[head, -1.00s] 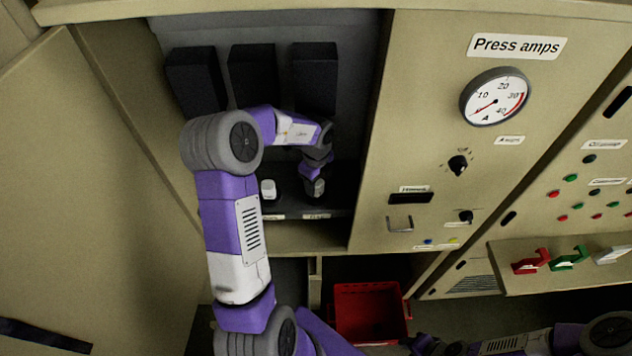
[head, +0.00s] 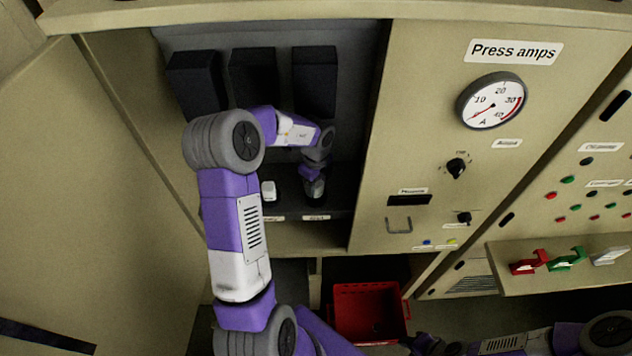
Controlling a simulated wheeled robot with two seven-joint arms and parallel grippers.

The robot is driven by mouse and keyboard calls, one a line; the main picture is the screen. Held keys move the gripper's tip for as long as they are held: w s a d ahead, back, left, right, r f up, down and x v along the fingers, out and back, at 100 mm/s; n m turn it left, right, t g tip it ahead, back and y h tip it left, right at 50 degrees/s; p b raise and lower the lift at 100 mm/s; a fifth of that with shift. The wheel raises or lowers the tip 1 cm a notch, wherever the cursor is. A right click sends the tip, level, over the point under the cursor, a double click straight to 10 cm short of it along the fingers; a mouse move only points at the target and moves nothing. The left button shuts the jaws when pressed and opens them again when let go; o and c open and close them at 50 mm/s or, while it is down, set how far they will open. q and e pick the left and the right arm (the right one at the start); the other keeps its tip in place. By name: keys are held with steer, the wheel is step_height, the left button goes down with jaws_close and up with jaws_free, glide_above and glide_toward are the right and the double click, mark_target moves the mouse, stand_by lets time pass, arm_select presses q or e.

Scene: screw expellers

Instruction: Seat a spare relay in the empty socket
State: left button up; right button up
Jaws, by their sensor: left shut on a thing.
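My left arm reaches into the open cabinet, and my left gripper (head: 315,190) points down at the shelf (head: 340,200) near its right side. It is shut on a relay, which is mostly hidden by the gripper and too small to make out. A white relay (head: 268,189) stands on the same shelf, just left of the gripper. Small white labels (head: 316,217) run along the shelf's front edge. The empty socket cannot be made out; my arm covers part of the cabinet. My right arm shows at the bottom right, with its gripper not clearly visible.
Three black boxes (head: 315,80) hang on the cabinet's back wall above the shelf. The open door stands at left. A panel with a gauge (head: 491,101), knobs and a handle (head: 399,226) is at right. A red crate (head: 368,314) sits below.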

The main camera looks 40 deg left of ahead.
stand_by(0.8)
arm_select(q)
steer(key=shift+p, duration=0.6)
steer(key=shift+f, duration=0.6)
steer(key=o, duration=0.8)
